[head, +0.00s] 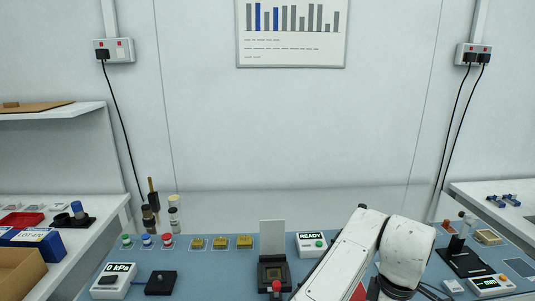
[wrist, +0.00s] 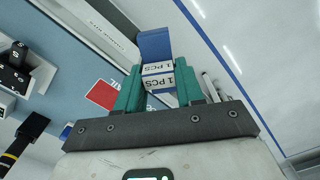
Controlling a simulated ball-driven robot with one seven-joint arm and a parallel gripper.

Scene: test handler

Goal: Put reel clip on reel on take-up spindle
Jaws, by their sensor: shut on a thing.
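My gripper (wrist: 157,78) shows in the wrist view, its two teal fingers closed on a blue-and-white block (wrist: 157,68) with "1 PCS" printed on its white faces. A blue flap or part (wrist: 155,44) rises beyond the block. I cannot tell whether this is the reel clip. In the head view my arm hides the gripper and what it holds. A black stand (head: 462,262) with an upright stands at the right of the bench. I cannot make out a reel or say for sure which part is the take-up spindle.
A socket with an open lid (head: 273,272) and a READY box (head: 311,244) stand mid-bench. Gold blocks (head: 221,243) and coloured buttons (head: 147,241) lie left. A blue LOT box (head: 38,242) is on the left shelf; small blue pieces (head: 496,201) are on the right one.

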